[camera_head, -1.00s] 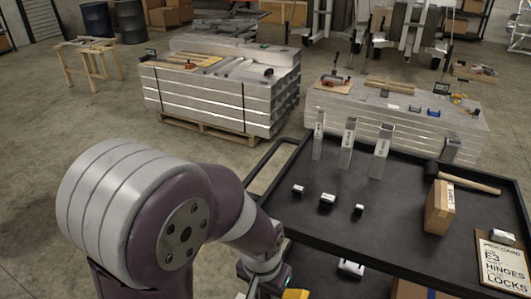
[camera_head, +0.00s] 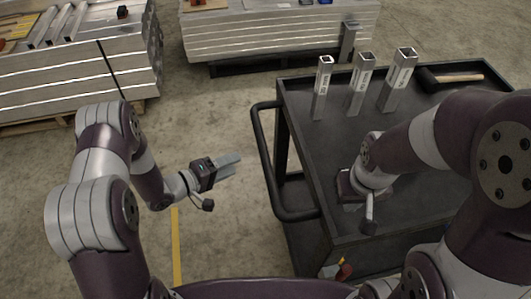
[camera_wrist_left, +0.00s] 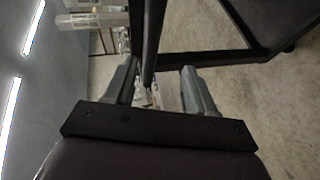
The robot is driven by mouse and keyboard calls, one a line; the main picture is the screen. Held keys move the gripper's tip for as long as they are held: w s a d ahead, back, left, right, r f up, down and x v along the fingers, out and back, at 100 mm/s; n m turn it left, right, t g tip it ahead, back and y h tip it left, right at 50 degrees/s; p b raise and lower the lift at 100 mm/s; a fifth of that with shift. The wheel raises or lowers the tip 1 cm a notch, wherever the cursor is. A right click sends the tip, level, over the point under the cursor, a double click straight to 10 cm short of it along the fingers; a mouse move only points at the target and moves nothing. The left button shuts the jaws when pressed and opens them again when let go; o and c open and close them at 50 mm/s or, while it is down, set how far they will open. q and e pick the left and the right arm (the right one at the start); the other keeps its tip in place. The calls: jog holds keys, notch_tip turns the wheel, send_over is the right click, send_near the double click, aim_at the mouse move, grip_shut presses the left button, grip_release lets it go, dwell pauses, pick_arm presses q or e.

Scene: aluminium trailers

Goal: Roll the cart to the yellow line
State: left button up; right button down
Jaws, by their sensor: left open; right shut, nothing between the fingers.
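The black cart (camera_head: 316,150) stands at the right in the head view, its looped push handle (camera_head: 266,160) on its left side. The yellow line (camera_head: 176,250) runs along the floor to the left of the cart. My left gripper (camera_head: 238,164) is open, just left of the handle and pointing at it. In the left wrist view, the handle bar (camera_wrist_left: 152,45) shows between the open fingers (camera_wrist_left: 158,82); I cannot tell whether it lies within their reach. My right gripper (camera_head: 350,205) is shut and empty, low over the cart's near left top. My right arm hides much of the top.
Three upright metal tubes (camera_head: 361,84) and a mallet (camera_head: 455,77) are on the cart top. Stacks of aluminium profiles stand behind at the left (camera_head: 50,95) and centre (camera_head: 270,35). The concrete floor between the line and cart is clear.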

pick_arm(q)
jog(key=w+d+f+h, duration=0.1)
jog(key=w+d, duration=0.4)
jog(key=d, duration=0.6)
jog(key=shift+w+d+f, duration=0.3)
jog(key=shift+w+f, duration=0.05)
jog(key=shift+f, duration=0.1)
grip_shut()
